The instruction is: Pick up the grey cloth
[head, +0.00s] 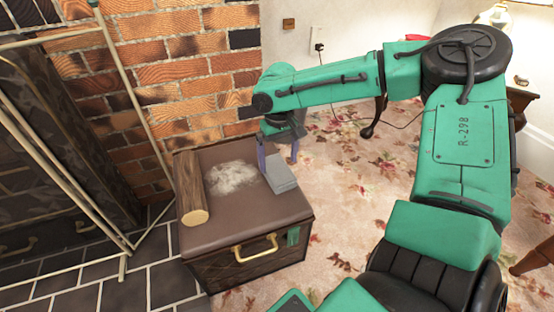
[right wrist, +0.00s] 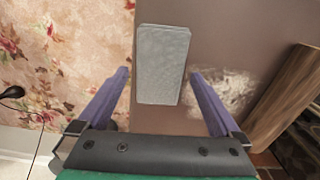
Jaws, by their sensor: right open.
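The grey cloth (head: 281,178) lies flat on the brown top of a chest (head: 240,222), close to its right edge. In the right wrist view the cloth (right wrist: 162,64) is a pale grey rectangle ahead of the fingertips. My right gripper (head: 278,158) is above the far part of the chest top, by the cloth's far end. In the right wrist view my right gripper (right wrist: 160,74) has its purple fingers spread to either side of the cloth's near end, with nothing between them gripped. I cannot tell how high the fingers are above the cloth. My left gripper is not in view.
A wooden log (head: 191,186) lies along the left side of the chest top. A whitish dusty patch (head: 230,177) lies between log and cloth. A fireplace screen frame (head: 128,90) and brick wall (head: 190,70) stand left and behind. Floral carpet (head: 345,185) is open right of the chest.

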